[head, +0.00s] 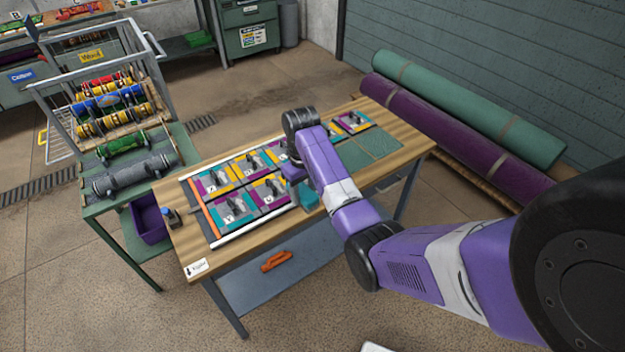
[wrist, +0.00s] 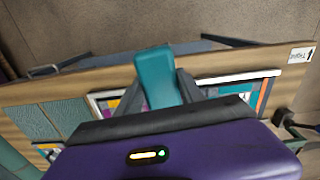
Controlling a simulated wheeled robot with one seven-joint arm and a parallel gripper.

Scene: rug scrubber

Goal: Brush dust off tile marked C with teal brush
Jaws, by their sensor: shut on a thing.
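My gripper (head: 297,184) is shut on the teal brush (wrist: 156,74), which sits between the two fingers in the wrist view. In the head view the teal brush (head: 308,198) shows low beside my gripper, over the workbench's front side. A framed set of colored tiles (head: 240,203) lies on the bench, mostly left of my gripper, with dark marks on pale patches. The letters are too small to tell surely which tile is C. My arm hides part of the tile rows. I cannot tell whether the brush touches a tile, and no dust is clearly visible.
The wooden workbench (head: 192,243) has teal panels (head: 371,146) at right and a small dark-blue object (head: 170,216) at left. A green cart (head: 135,190) holding rollers stands left. Rolled rugs (head: 450,140) lie behind. An orange item (head: 276,261) rests on the lower shelf.

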